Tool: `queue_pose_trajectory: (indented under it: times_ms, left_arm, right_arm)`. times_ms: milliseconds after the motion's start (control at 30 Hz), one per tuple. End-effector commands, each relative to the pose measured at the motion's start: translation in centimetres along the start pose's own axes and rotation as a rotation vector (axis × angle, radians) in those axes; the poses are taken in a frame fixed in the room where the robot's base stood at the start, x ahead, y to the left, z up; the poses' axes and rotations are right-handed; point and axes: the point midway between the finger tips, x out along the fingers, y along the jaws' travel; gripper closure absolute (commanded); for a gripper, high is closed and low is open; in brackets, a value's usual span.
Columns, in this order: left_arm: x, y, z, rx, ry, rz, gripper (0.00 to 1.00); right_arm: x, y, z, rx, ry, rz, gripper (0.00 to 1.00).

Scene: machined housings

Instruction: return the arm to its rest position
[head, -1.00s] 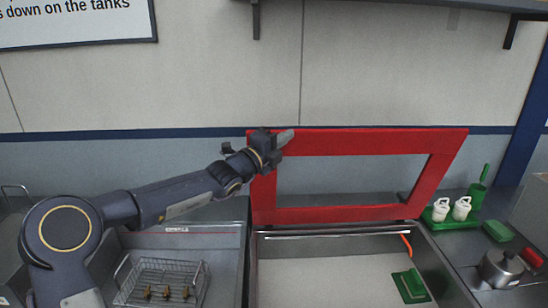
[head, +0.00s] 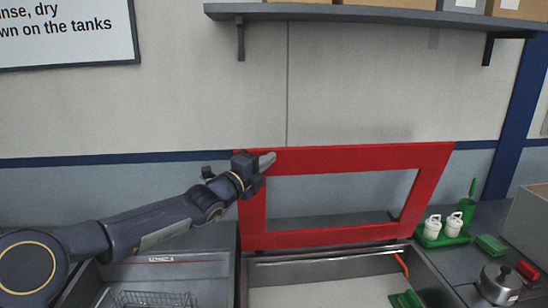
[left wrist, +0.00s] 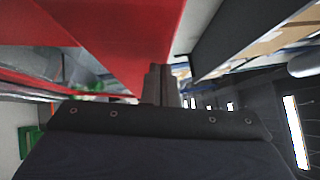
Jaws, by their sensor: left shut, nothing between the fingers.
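My left arm reaches in from the left in the head view. My left gripper (head: 266,161) is shut and empty, at the upper left corner of a red frame (head: 345,158). The frame stands upright like a raised lid at the back of a basin. In the left wrist view the shut fingers (left wrist: 160,85) point away from the camera, close beside the red frame (left wrist: 120,30). I cannot tell whether they touch it. My right gripper is not in view.
The basin (head: 320,270) is below the frame. A wire basket (head: 152,298) sits in the left sink. White bottles (head: 432,226) stand on a green tray at the right, near a green block (head: 490,245) and a metal kettle (head: 500,282). A shelf (head: 370,14) with boxes runs above.

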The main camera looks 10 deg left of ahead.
Motion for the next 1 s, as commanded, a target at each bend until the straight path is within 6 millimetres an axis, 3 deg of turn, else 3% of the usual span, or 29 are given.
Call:
queue_pose_trajectory:
  times_ms: [100,333,467,567,667,800,1000]
  left_arm:
    - [-2.4,-0.2,-0.1,0.007,-0.001,-0.009,1.00]
    - [-5.1,-0.8,-0.4,0.015,0.005,-0.019,1.00]
    - [-6.3,-1.6,-2.7,0.212,0.065,-0.014,1.00]
    - [-8.4,-2.2,-6.9,0.606,0.186,-0.010,1.00]
    - [-12.3,-1.7,-11.9,1.133,0.364,-0.035,1.00]
    - [-19.7,1.0,-16.8,1.849,0.659,-0.139,1.00]
    - [-31.9,6.8,-19.7,2.652,1.155,-0.476,1.00]
  right_arm:
    - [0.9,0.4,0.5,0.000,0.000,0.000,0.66]
    - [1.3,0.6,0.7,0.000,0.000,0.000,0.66]
    - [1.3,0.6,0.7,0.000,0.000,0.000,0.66]
    - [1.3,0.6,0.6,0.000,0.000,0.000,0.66]
    - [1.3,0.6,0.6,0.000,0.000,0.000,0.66]
    - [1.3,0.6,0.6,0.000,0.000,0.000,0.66]
    - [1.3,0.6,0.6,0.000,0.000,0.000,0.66]
